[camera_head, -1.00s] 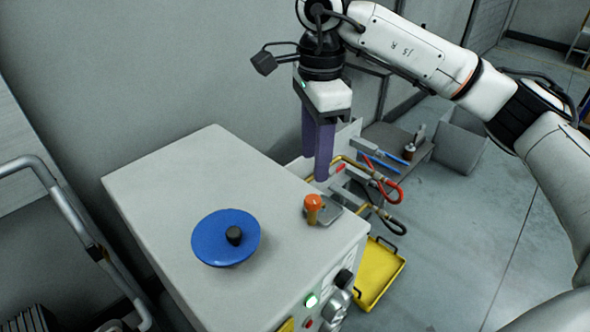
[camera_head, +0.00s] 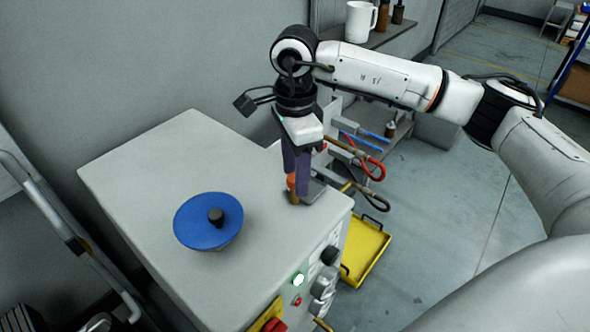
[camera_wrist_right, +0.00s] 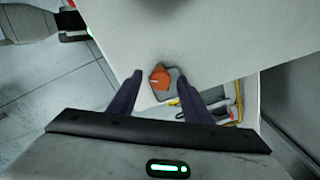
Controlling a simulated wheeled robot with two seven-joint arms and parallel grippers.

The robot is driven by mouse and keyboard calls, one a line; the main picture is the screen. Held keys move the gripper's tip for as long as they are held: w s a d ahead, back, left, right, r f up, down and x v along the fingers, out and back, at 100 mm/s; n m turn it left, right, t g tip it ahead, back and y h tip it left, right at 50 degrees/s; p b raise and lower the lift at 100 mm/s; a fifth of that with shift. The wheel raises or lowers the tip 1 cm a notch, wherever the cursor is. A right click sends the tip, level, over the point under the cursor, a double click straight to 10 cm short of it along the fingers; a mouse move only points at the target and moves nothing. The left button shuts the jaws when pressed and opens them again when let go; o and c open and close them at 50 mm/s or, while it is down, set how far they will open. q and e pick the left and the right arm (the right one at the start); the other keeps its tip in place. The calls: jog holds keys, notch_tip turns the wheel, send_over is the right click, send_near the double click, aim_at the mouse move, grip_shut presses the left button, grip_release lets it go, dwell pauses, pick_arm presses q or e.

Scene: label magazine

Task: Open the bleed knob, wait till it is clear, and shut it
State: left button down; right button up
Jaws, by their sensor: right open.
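The bleed knob (camera_head: 291,182) is a small orange cap near the right edge of the white cabinet top (camera_head: 140,150). In the right wrist view the orange knob (camera_wrist_right: 159,77) has a pale mark on its top and lies between and just beyond my fingertips. My right gripper (camera_head: 297,196) points down at the knob with its purple fingers partly hiding it. The right wrist view shows the same gripper (camera_wrist_right: 160,80) open, with a gap on each side of the knob. My left gripper is out of view.
A blue round cover with a black grip (camera_head: 208,221) sits on the cabinet top. The cabinet front has a lit green button (camera_head: 298,279) and dark knobs. A yellow tray (camera_head: 366,250) is on the floor, with red and dark hoses (camera_head: 370,170) behind.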

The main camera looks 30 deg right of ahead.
jog(key=c, duration=1.1)
